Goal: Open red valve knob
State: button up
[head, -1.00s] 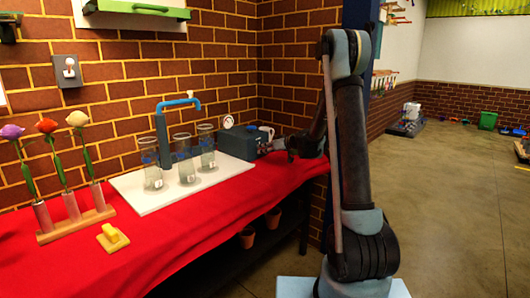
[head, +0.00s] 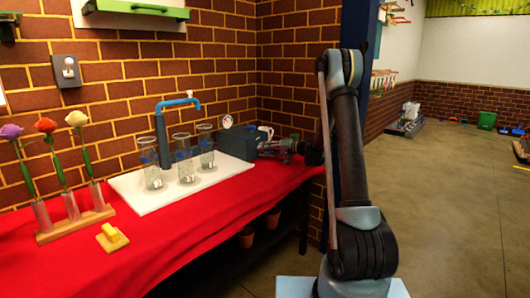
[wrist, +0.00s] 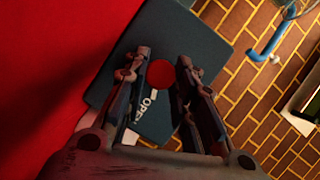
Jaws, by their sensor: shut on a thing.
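The red valve knob (wrist: 161,73) is a round red disc on the face of a dark teal box (wrist: 108,92). A white "OPEN" label is beside the knob on that face. My gripper (wrist: 163,60) has one finger on each side of the knob, shut on it. In the head view the box (head: 237,143) stands at the far right end of the red-covered table, and my gripper (head: 264,149) reaches its right side. The knob is hidden there.
A white board (head: 195,181) with several glass vases (head: 184,160) is left of the box. A gauge (head: 227,121) and a blue pipe (head: 178,103) are nearby. A flower rack (head: 75,226) and yellow block (head: 112,237) are farther left. Brick walls are close behind.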

jog(key=shift+w+d+f+m+y, duration=0.15)
jog(key=shift+m+y, duration=0.35)
jog(key=shift+m, duration=0.5)
jog(key=shift+f+m+y, duration=0.1)
jog(key=shift+m+y, duration=0.4)
jog(key=shift+m, duration=0.5)
jog(key=o, duration=1.1)
jog(key=shift+f, duration=0.1)
jog(key=shift+c, duration=0.2)
jog(key=v, duration=1.2)
